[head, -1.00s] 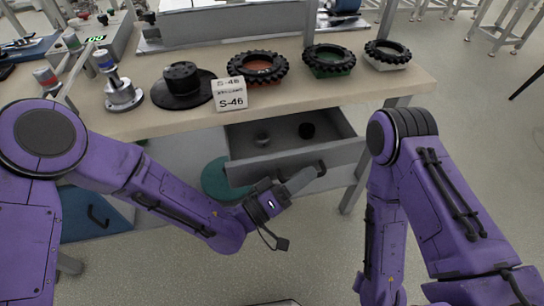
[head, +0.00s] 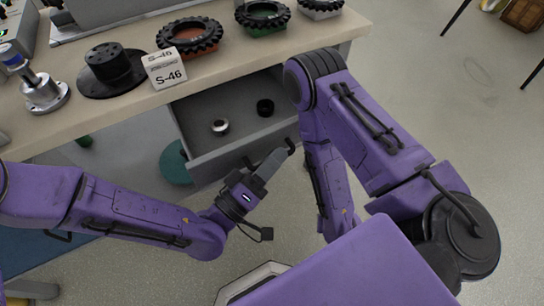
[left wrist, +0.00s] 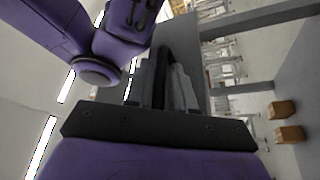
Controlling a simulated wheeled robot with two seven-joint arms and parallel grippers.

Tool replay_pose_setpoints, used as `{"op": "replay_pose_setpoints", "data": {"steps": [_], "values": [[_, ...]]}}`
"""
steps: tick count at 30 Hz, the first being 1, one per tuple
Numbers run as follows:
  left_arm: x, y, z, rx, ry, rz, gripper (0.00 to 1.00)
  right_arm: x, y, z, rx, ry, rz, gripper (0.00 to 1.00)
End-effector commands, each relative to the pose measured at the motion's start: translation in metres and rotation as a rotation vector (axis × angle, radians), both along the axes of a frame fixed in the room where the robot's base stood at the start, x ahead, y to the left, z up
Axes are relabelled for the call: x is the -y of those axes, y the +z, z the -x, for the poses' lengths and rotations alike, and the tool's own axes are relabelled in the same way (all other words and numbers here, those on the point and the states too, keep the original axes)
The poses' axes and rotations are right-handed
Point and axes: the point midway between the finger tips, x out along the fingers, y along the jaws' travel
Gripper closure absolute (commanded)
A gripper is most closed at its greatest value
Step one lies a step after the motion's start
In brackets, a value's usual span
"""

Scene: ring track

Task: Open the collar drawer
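The grey collar drawer (head: 205,157) stands out from under the bench, open at the top. Inside it lie a silver collar (head: 220,126) and a black collar (head: 265,107). The drawer's black handle (head: 291,146) shows one end past the fingers of my left gripper (head: 271,164). That gripper is at the drawer front and its fingers look closed around the handle, which they mostly cover. In the left wrist view the fingers (left wrist: 169,80) sit close together with a dark bar between them. My right gripper is not seen.
The bench top (head: 120,112) holds a label block (head: 165,70), a black hub on a disc (head: 110,65), a metal post (head: 42,92) and toothed rings (head: 190,38). A teal round base (head: 175,165) is on the floor beneath. Floor is open at right.

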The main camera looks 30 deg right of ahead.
Motion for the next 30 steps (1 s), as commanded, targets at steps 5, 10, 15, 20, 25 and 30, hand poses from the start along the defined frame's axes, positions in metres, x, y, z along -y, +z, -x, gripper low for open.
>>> {"op": "replay_pose_setpoints", "data": {"steps": [5,10,15,20,25,30], "values": [[-0.001,0.0,0.0,0.0,0.001,0.001,0.77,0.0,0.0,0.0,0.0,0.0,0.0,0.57],[-0.021,-0.006,0.006,-0.002,0.003,0.0,0.77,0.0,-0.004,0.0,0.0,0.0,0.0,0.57],[-0.06,-0.016,0.019,-0.003,0.004,-0.001,0.77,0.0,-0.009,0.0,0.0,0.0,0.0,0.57],[-0.087,-0.021,0.028,-0.001,0.004,-0.001,0.77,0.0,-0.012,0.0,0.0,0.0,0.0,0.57],[-0.098,-0.022,0.033,0.0,0.001,0.001,0.77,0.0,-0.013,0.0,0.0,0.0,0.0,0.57],[-0.098,-0.022,0.033,0.0,0.001,0.001,0.77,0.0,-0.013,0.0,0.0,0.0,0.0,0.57]]}}
